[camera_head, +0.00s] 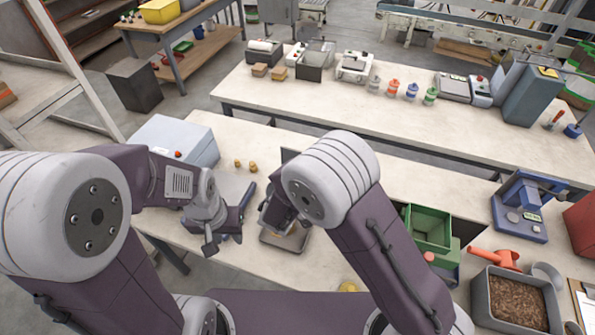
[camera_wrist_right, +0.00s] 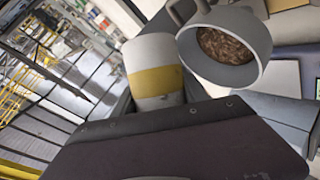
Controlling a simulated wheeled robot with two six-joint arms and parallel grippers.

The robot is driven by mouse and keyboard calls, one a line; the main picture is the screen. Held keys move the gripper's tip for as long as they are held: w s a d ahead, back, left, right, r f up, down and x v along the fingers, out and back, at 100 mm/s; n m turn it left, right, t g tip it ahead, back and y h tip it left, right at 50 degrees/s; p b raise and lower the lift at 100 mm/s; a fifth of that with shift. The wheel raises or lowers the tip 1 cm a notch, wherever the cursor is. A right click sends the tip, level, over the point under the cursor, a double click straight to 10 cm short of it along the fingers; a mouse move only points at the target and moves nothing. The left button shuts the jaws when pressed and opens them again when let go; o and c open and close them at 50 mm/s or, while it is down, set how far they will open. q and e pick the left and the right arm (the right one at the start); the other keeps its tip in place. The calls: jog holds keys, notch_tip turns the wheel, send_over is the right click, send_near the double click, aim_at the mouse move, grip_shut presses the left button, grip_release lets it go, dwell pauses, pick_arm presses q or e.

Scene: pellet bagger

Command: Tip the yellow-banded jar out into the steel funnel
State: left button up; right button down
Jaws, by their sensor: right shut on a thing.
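The yellow-banded jar (camera_wrist_right: 154,78) is white with a broad yellow band. In the right wrist view it stands out between the fingers of my right gripper (camera_wrist_right: 158,100), which is shut on it. A round grey steel vessel (camera_wrist_right: 237,72), seemingly the funnel, is right beside it in that view, with brown pellets inside. I cannot tell if jar and vessel touch. In the head view my right gripper (camera_head: 273,216) is over a small grey tray (camera_head: 287,243), and my right arm largely hides jar and funnel. My left gripper (camera_head: 225,240) is open and empty at the bench's left.
A light grey box (camera_head: 175,140) and two small brass-coloured pieces (camera_head: 245,166) are at the back left of the near bench. A green bin (camera_head: 430,226), a pellet-filled grey bin (camera_head: 516,302) and a blue device (camera_head: 520,207) stand on the right. My right arm crosses the middle.

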jog(key=shift+s+d+m+y+b, duration=0.3)
jog(key=shift+b, duration=0.15)
jog(key=shift+w+d+f+m+y+b, duration=0.15)
jog(key=shift+w+d+m+y+b, duration=0.4)
jog(key=shift+d+m+y+b, duration=0.45)
jog(key=d+m+y+b, duration=0.1)
jog(key=b, duration=0.7)
jog(key=d+m+y+b, duration=0.1)
jog(key=b, duration=0.7)
jog(key=shift+r+t, duration=0.3)
jog(key=shift+t, duration=0.1)
jog(key=shift+w+d, duration=0.1)
